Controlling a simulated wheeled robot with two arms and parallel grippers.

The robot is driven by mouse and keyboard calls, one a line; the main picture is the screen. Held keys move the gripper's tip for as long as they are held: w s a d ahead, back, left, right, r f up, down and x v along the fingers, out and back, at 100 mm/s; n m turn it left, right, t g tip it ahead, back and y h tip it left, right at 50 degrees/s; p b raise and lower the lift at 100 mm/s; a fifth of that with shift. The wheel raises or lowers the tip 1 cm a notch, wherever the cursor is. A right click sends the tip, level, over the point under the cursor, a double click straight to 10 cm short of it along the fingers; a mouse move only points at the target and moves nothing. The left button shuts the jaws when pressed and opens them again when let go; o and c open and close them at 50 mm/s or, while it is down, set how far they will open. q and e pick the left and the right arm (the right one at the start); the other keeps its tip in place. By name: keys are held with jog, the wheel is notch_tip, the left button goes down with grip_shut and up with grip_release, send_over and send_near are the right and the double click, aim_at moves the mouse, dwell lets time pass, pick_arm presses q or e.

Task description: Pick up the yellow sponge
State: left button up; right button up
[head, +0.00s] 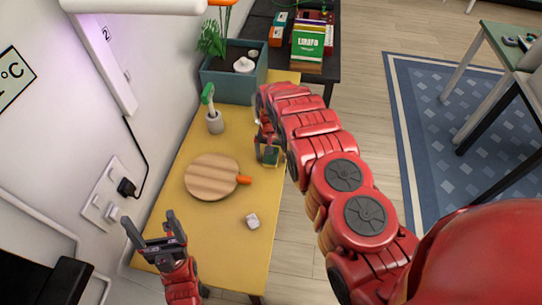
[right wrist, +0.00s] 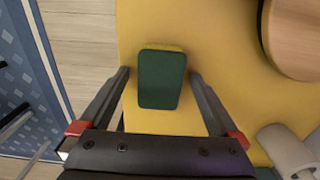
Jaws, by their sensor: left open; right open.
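The sponge (right wrist: 162,80) lies on the yellow table (right wrist: 215,60) in the right wrist view. Its top is dark green, and a yellow side shows at its far edge. My right gripper (right wrist: 160,75) is open, with one finger on each side of the sponge and a visible gap at both sides. In the head view the sponge (head: 271,156) is partly hidden by my right gripper (head: 268,146), near the table's right edge. My left gripper (head: 150,226) is open and empty over the table's near left end.
A round wooden board (head: 210,176) with an orange handle lies left of the sponge. A small white block (head: 252,221) lies nearer. A grey cup (head: 214,123) with a green-handled tool and a planter (head: 226,84) stand farther back. The wall bounds the left side.

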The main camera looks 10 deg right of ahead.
jog(key=c, duration=1.4)
jog(key=shift+r, duration=0.5)
notch_tip(320, 180, up, 6)
jog(key=b, duration=0.2)
jog(key=shift+b, duration=0.4)
notch_tip(320, 180, up, 2)
jog(key=shift+r+p, duration=0.1)
jog(key=shift+p, duration=0.6)
jog(key=shift+r+p, duration=0.4)
jog(key=shift+r, duration=0.05)
